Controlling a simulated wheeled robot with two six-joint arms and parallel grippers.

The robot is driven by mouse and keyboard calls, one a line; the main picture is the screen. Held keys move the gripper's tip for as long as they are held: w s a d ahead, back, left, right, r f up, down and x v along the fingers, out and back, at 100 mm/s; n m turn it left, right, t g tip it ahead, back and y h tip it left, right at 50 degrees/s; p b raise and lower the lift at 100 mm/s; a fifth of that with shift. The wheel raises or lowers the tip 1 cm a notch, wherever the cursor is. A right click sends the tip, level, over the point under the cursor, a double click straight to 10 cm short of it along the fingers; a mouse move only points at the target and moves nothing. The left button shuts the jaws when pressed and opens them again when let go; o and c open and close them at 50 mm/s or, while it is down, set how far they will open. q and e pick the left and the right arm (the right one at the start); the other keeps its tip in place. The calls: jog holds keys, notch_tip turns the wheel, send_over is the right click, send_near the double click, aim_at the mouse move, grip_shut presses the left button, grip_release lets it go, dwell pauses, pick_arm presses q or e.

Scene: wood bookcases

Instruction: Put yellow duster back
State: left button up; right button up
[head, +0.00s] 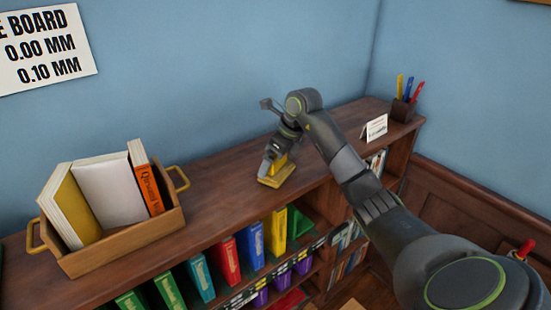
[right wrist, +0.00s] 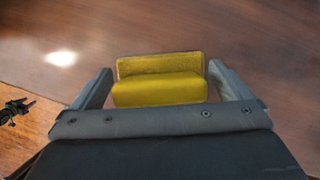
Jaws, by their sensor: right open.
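The yellow duster (head: 281,176) lies on top of the wooden bookcase (head: 225,195), near its front edge. It has a flat yellow base with a raised yellow block on it. My right gripper (head: 268,164) reaches down to it from above. In the right wrist view the duster (right wrist: 160,80) sits between the two fingers of my right gripper (right wrist: 160,88), which are apart, with a small gap visible on each side.
A wooden tray with handles (head: 130,248) holding books stands at the left. A pen cup (head: 403,110) and a white card (head: 375,128) stand at the right end. Colored binders (head: 228,262) fill the shelf below. The top between tray and duster is clear.

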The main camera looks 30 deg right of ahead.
aim_at(286, 171)
jog(key=shift+r, duration=0.2)
jog(key=shift+d+r, duration=0.15)
jog(key=shift+r, duration=0.15)
jog(key=v, duration=1.1)
jog(key=shift+s+b, duration=0.2)
jog(key=shift+b, duration=0.2)
